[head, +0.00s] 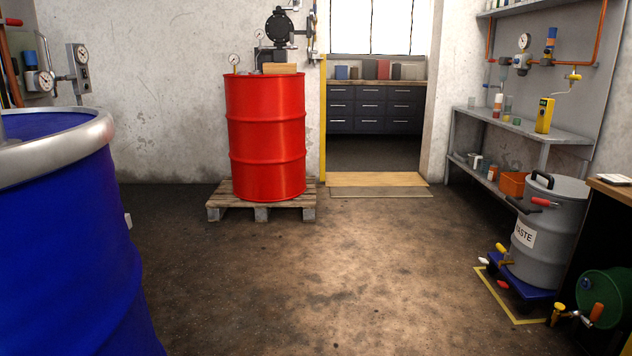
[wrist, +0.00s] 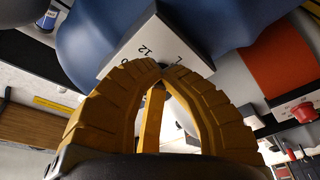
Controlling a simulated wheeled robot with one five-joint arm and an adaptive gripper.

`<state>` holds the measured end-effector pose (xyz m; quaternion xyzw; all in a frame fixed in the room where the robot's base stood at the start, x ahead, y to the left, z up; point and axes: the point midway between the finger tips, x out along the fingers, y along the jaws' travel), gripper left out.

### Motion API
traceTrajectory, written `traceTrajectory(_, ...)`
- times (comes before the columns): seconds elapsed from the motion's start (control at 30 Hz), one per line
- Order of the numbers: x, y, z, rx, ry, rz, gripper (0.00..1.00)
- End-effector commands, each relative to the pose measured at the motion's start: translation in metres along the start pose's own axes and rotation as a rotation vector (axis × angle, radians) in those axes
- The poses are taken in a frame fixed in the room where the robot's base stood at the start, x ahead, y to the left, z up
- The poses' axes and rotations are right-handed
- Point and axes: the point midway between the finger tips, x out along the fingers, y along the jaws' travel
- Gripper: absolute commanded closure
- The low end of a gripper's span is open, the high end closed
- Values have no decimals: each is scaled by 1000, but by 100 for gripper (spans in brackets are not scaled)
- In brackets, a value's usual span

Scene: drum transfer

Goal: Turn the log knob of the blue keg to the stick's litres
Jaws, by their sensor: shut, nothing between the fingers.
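In the wrist view my gripper (wrist: 170,68) has its two yellow ribbed fingers curved together, the tips meeting with nothing held. The tips are right in front of a white plate (wrist: 118,56) marked "12" and "L", which looks tilted in this view. A blue rounded body (wrist: 88,35), perhaps the blue keg, shows behind the plate. The fingers cover part of the plate; I cannot make out the log knob or its pointer, nor tell whether the tips touch anything. I cannot make out the stick. The head view does not show my gripper.
In the head view a large blue drum (head: 65,250) fills the left edge. A red drum (head: 266,140) stands on a pallet (head: 225,212). A grey waste drum (head: 565,235), green keg (head: 604,296) and shelf (head: 535,128) are at right. The middle floor is clear.

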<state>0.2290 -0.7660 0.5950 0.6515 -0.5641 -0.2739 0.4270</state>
Motion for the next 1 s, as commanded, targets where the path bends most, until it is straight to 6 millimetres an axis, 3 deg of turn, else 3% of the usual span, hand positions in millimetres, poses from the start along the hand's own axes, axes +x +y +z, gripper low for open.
traceTrajectory(0.6, 1, 2, -7, 0, 8, 2, 100)
traceTrajectory(1.0, -1, -2, 1, 0, 0, 2, 100)
